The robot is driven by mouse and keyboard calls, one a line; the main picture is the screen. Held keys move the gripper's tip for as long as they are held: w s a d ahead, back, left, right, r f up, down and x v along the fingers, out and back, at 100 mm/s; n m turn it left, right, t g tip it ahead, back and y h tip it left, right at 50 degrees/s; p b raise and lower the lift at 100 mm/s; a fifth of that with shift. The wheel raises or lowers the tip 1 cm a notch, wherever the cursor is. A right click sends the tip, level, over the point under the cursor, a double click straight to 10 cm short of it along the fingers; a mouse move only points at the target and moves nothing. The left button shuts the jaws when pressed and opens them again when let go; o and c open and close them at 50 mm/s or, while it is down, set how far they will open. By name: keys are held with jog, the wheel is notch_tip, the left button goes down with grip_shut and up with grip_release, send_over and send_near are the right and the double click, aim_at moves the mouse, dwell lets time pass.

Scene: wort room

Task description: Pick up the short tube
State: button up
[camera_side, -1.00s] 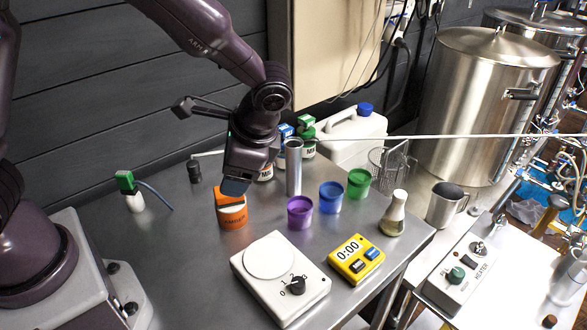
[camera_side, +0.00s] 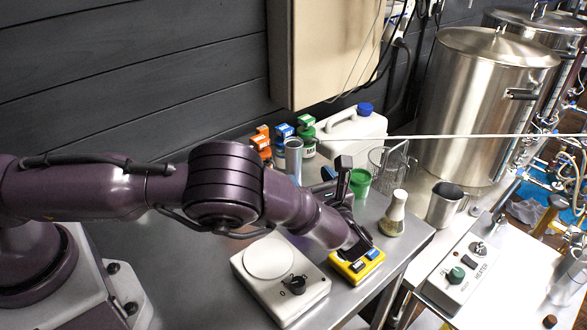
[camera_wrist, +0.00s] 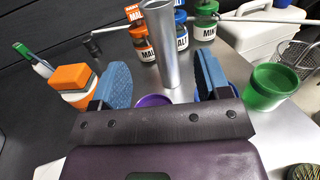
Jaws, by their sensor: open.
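The short tube is a plain silver metal cylinder (camera_side: 293,157) standing upright at the back of the steel table, its lower part hidden by my arm in the side view. In the wrist view the tube (camera_wrist: 160,40) rises between my blue fingers, beyond the purple cup. My gripper (camera_wrist: 163,68) is open and empty, one finger to each side of the tube in that picture. The tube appears to stand farther off than the fingertips, and no contact shows. In the side view my arm hides most of the gripper.
Bottles with orange (camera_wrist: 137,35), blue (camera_wrist: 181,35) and green (camera_wrist: 206,25) caps stand behind the tube. A purple cup (camera_wrist: 153,100) is close between the fingers, a green cup (camera_wrist: 270,88) right, an orange-lidded container (camera_wrist: 70,80) left. A yellow timer (camera_side: 358,265) lies below my arm.

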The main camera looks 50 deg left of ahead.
aim_at(296, 160)
jog(key=x, duration=0.6)
jog(key=shift+f+x, duration=0.2)
jog(key=shift+x, duration=1.1)
jog(key=shift+f+x, duration=0.2)
jog(key=shift+x, duration=1.1)
jog(key=shift+w, duration=0.1)
jog(key=c, duration=1)
